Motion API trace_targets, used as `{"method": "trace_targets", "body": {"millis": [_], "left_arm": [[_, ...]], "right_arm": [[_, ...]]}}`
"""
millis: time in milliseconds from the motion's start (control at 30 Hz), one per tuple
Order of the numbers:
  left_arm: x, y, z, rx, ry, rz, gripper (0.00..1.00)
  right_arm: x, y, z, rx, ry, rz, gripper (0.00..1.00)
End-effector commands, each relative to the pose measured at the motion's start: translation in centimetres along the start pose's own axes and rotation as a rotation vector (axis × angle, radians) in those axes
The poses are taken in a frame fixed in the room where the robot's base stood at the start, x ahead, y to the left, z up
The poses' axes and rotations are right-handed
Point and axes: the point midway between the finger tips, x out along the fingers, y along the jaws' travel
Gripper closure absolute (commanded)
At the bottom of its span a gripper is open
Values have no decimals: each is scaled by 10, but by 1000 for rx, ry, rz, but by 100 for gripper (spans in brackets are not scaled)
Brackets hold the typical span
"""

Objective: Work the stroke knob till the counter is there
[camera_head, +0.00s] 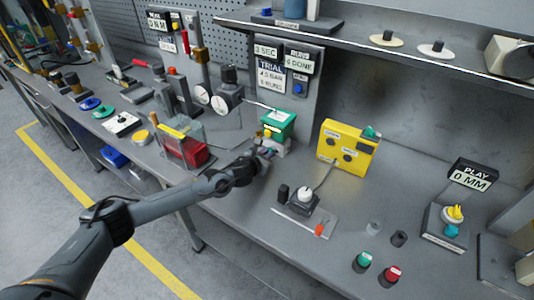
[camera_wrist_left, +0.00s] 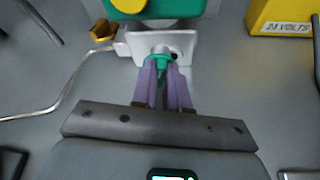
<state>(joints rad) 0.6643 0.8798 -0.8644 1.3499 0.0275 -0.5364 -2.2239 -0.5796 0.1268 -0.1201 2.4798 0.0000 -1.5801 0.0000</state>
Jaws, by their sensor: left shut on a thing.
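The green valve actuator (camera_head: 278,124) stands at the middle of the bench on a pale bracket. My left gripper (camera_head: 266,153) is at its near foot. In the left wrist view, the purple fingers (camera_wrist_left: 163,85) are shut on a small teal knob (camera_wrist_left: 158,62) in front of the white bracket (camera_wrist_left: 180,43). The fingers hide most of the knob. The actuator's green body also shows in the left wrist view (camera_wrist_left: 185,8). Behind it, a display panel (camera_head: 299,60) seems to read "6 DONE"; its small digit is hard to read. A "TRIAL" card (camera_head: 271,76) hangs beside it. My right gripper is not in view.
A yellow box (camera_head: 347,147) stands right of the actuator. A grey unit with a white knob (camera_head: 304,196) lies in front of it. A red block (camera_head: 184,152) is to the left. A "PLAY 0 MM" display (camera_head: 470,179) is at right. The front bench is partly clear.

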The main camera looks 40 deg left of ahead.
Motion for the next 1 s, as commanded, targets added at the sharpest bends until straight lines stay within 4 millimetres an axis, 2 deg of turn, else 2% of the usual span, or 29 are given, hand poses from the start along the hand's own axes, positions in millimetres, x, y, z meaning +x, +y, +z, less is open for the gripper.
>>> {"method": "trace_targets", "body": {"millis": [433,1000], "left_arm": [[0,5,-3,-223,4,-91,100],[1,5,-4,-259,5,-105,100]], "right_arm": [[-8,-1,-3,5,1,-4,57],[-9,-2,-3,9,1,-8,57]]}}
